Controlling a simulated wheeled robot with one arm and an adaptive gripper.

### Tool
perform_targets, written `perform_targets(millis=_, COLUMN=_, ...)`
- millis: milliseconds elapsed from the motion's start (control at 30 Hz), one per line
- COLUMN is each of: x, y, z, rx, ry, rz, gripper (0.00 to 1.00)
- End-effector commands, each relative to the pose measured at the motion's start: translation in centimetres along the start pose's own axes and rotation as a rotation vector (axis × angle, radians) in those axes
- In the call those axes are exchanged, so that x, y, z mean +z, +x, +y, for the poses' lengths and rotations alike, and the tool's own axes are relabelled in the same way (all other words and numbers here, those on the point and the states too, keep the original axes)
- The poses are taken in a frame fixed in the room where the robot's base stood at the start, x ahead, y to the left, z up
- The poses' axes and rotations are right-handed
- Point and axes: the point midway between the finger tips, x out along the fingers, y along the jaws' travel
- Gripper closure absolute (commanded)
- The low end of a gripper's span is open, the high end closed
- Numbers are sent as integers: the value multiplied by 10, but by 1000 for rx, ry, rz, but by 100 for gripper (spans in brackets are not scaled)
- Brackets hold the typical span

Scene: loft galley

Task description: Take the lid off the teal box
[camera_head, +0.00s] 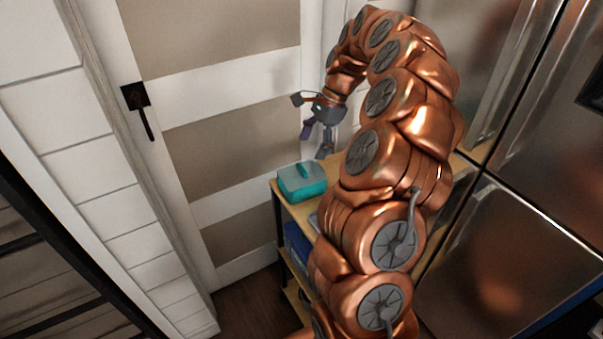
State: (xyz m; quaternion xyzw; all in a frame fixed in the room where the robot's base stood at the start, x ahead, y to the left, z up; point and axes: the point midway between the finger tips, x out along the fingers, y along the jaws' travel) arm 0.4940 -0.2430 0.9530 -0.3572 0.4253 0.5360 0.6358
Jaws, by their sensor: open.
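The teal box (302,190) sits at the left end of the wooden top of a shelf unit. Its lighter lid (301,174) lies on top, with a raised handle in the middle. My gripper (314,142) is open and hangs above the box and slightly right of its centre, apart from it. Nothing shows between its fingers. My copper arm arches over the right part of the shelf unit and hides much of its top.
The shelf unit's wooden top (297,210) has a blue item (297,245) on a lower level. A panelled door (225,100) with a black handle (141,110) stands behind and left. Steel fridge doors (515,240) are at right. Some floor (250,305) is clear.

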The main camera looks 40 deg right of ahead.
Motion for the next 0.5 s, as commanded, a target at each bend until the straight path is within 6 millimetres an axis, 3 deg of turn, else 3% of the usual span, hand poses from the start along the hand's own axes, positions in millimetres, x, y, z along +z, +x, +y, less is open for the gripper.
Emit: perform_targets(millis=500, x=4, y=33, z=2, rx=3, ry=-3, rz=-2, gripper=19)
